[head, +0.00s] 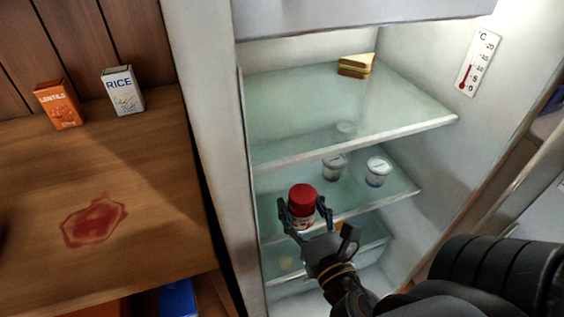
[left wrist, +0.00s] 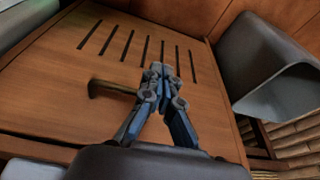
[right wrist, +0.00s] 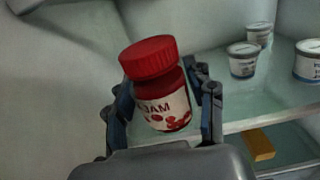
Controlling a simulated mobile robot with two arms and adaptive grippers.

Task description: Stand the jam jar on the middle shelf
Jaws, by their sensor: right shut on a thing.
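The jam jar (head: 304,221) has a red lid, dark red contents and a white label; it shows large in the right wrist view (right wrist: 162,105). My right gripper (head: 302,208) is shut around the jar's sides and holds it nearly upright, leaning a little in the right wrist view. The middle shelf (head: 291,188) is the glass one with white cups on it, inside the open fridge. The jar is at this shelf's front left part; I cannot tell whether its base touches the glass. My left gripper (left wrist: 158,72) is shut and empty above a wooden surface.
White cups (head: 378,172) (head: 335,167) stand on the middle shelf, right of the jar. The upper shelf (head: 347,132) holds a sandwich (head: 356,66). A yellow block (right wrist: 259,145) lies below. Lentils (head: 58,105) and rice (head: 123,91) boxes stand on the left counter beside a red stain (head: 94,221).

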